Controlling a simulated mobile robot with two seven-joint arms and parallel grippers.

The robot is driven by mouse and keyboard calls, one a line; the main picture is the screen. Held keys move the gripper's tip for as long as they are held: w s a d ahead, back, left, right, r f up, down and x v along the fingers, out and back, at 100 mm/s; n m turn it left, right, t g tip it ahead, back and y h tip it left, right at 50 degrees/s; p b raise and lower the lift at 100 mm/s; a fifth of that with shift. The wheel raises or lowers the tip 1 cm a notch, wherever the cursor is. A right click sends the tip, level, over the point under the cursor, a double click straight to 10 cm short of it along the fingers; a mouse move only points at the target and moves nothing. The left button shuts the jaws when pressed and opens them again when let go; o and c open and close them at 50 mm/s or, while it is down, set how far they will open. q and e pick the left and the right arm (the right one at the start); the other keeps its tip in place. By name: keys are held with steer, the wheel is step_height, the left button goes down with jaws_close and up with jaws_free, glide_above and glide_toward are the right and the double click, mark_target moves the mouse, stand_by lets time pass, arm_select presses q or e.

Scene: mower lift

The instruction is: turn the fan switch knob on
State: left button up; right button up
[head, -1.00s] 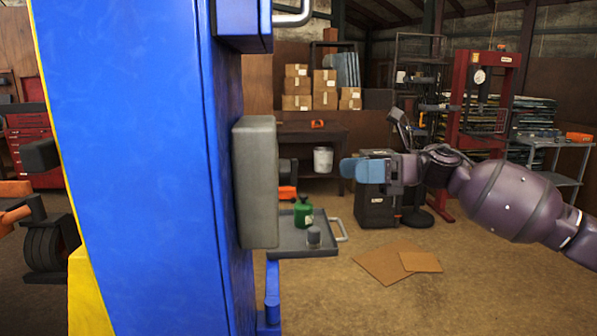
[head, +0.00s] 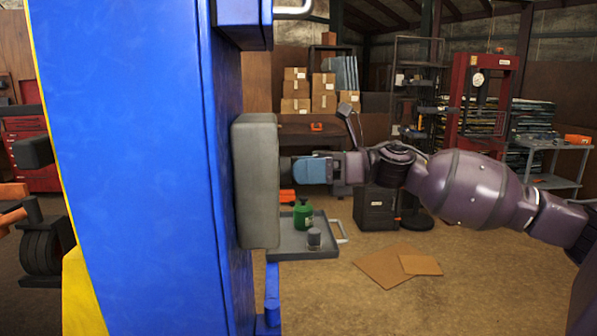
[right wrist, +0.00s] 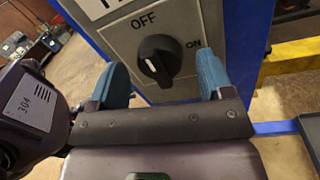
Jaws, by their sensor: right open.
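The fan switch knob (right wrist: 159,60) is black and round, with a white mark on its grip. In the right wrist view it sits on a grey switch plate (right wrist: 202,20) labelled OFF above and ON to the right. My right gripper (right wrist: 168,80) is open, with one blue finger on either side of the knob. In the head view my right gripper (head: 305,170) is close to the side of the grey switch box (head: 258,180), and the knob is mostly hidden there. My left gripper is not in view.
The switch box is mounted on a tall blue post (head: 130,160). A tray (head: 300,250) with a green bottle (head: 303,214) and a small grey container is below.

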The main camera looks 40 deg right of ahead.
steer(key=shift+w+a, duration=0.1)
steer(key=shift+a, duration=0.1)
steer(key=c, duration=0.9)
